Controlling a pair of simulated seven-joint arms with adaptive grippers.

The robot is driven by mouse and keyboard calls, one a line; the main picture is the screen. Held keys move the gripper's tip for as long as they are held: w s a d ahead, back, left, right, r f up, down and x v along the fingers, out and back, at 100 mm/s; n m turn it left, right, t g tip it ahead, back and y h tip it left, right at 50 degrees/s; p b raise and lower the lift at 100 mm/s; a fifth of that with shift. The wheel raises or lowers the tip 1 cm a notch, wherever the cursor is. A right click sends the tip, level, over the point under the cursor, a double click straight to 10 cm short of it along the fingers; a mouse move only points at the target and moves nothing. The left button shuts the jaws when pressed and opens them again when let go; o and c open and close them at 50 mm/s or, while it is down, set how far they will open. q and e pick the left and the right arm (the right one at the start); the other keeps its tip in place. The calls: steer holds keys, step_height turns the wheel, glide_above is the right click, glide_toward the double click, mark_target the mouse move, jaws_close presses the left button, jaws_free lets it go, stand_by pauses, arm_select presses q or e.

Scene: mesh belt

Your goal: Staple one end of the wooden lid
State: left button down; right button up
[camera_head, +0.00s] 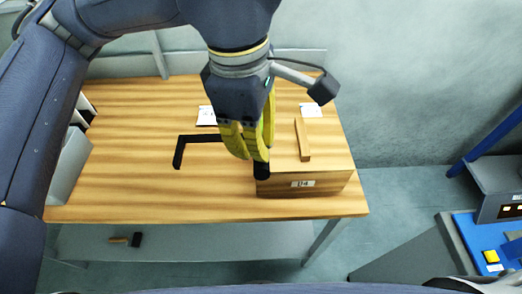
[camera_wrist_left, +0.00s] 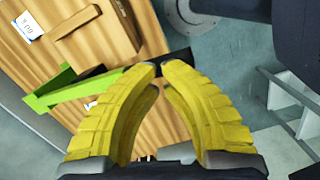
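The wooden box (camera_head: 325,185), labelled 04, stands at the table's front right. Its flat wooden top appears to be the lid (camera_head: 280,158), with a raised wooden strip (camera_head: 302,140) on it, which also shows in the left wrist view (camera_wrist_left: 78,20). My left gripper (camera_head: 262,158) points down at the box's left end. Its yellow fingers (camera_wrist_left: 160,66) are closed around a tool that looks green (camera_wrist_left: 70,93) and black (camera_wrist_left: 185,56) in the left wrist view, probably the stapler. Its black end (camera_head: 262,171) shows below the fingers; I cannot tell whether it touches the lid. My right gripper is not visible.
A black L-shaped piece (camera_head: 185,143) shows left of the gripper; I cannot tell whether it belongs to the tool. White papers (camera_head: 311,110) lie behind. A hammer-like tool (camera_head: 128,240) lies below the table's front edge. The table's (camera_head: 130,180) left part is mostly clear.

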arm_select(q)
steer(key=shift+f, duration=0.1)
stand_by(0.3)
steer(key=shift+f, duration=2.25)
steer(key=shift+a+r, duration=0.1)
steer(key=a, duration=0.1)
steer(key=w+a+r, duration=0.1)
steer(key=shift+a, duration=0.35)
step_height(320, 180, up, 12)
steer(key=a, duration=0.1)
steer(key=shift+w, duration=0.15)
steer(key=shift+a, duration=0.1)
